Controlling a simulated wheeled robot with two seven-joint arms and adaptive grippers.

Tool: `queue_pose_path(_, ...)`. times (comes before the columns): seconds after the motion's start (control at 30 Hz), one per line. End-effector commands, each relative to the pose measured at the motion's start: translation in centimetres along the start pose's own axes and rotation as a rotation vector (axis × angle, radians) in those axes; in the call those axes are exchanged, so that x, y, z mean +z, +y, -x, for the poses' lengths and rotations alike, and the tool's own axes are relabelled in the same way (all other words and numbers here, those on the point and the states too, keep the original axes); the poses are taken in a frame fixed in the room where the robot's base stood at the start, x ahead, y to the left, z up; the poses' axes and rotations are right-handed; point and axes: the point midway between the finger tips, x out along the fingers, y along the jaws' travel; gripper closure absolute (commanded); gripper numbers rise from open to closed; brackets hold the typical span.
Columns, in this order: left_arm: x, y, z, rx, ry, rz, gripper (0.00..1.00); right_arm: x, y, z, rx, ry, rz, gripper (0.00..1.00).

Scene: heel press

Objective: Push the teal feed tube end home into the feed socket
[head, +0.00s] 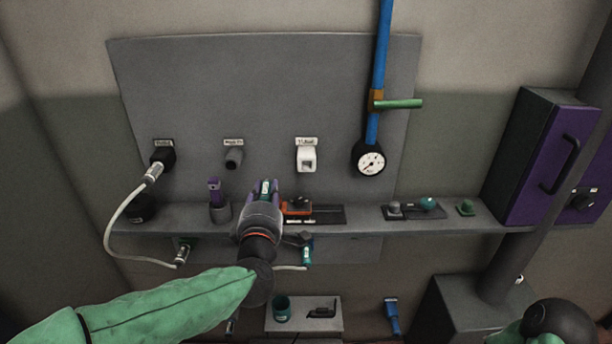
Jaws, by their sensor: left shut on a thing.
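My left gripper (266,188) reaches up in front of the grey panel, above the ledge. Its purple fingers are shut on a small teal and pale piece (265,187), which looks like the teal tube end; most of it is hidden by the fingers. The labels are too small to read surely, so I cannot tell which is the feed socket. A pale tube (290,267) runs from a teal fitting (307,256) under the ledge behind my left arm. My right gripper is out of view.
A black socket (163,157) at left holds another pale tube's plug (153,173). A gauge (370,162) hangs on a blue pipe (382,60) with a green handle. Small parts crowd the ledge (360,220). A purple cabinet (530,160) stands at right.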

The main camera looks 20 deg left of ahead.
Motion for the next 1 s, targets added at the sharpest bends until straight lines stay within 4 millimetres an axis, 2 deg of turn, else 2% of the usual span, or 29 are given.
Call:
queue_pose_path(0.27, -2.0, -0.1, 0.0, 0.002, 0.002, 0.000, 1.00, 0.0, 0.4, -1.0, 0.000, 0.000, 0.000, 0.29)
queue_pose_path(1.0, -7.1, 0.1, 0.0, 0.002, 0.003, 0.000, 1.00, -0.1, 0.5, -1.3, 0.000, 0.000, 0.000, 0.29)
